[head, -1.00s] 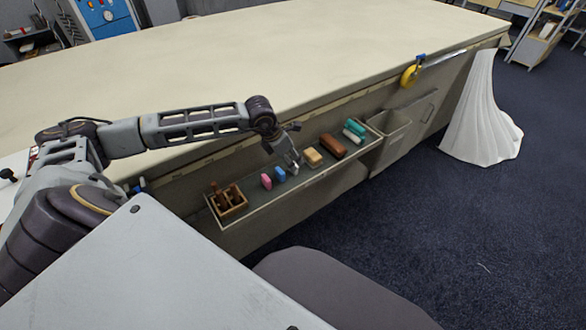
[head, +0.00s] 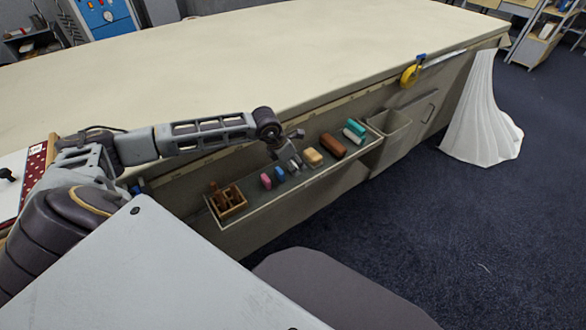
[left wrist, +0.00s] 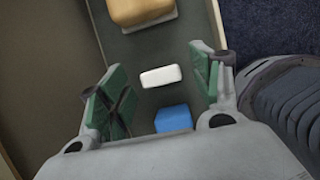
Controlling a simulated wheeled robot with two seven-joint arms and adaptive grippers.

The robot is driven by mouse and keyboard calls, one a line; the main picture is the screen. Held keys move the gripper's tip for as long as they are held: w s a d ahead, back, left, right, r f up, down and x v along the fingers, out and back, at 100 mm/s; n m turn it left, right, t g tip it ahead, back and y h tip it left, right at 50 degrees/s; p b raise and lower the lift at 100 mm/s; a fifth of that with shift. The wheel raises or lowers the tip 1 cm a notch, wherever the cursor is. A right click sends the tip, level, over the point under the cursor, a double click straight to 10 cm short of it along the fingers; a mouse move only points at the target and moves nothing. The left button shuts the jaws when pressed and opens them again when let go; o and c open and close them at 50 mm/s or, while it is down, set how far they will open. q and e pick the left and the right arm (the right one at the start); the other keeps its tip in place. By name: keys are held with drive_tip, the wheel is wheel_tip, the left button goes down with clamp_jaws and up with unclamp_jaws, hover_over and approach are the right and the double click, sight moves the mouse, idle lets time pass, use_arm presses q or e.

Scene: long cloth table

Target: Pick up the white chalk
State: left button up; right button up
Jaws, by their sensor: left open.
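The white chalk (left wrist: 161,76) is a small white block lying on the dark tray floor, clear in the left wrist view. In the head view it is mostly hidden by my left gripper (head: 292,161). My left gripper is open and empty, pointing down over the tray. In the left wrist view its two green-padded fingers stand on either side of the chalk, with a gap on both sides. I cannot tell the exact height left above it. My right gripper is not in view.
The narrow tray (head: 240,220) hangs along the table side (head: 330,60). Beside the chalk are a blue block (left wrist: 174,118) and a tan block (left wrist: 140,10). A pink block (head: 266,181), brown eraser (head: 333,146) and wooden holder (head: 229,203) also sit in it.

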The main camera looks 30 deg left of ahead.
use_arm(q)
drive_tip(key=shift+w+d+f, duration=0.1)
drive_tip(key=shift+w+f, duration=0.15)
drive_tip(key=shift+f, duration=0.35)
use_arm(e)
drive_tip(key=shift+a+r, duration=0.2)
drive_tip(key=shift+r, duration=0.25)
use_arm(q)
drive_tip(key=c, duration=1.1)
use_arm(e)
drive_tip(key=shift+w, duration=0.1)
use_arm(q)
drive_tip(key=shift+r, duration=0.1)
drive_tip(key=shift+r, duration=0.25)
wheel_tip(320, 180, up, 8)
drive_tip(key=shift+f+p, duration=0.2)
drive_tip(key=shift+p, duration=0.25)
drive_tip(key=shift+r, duration=0.85)
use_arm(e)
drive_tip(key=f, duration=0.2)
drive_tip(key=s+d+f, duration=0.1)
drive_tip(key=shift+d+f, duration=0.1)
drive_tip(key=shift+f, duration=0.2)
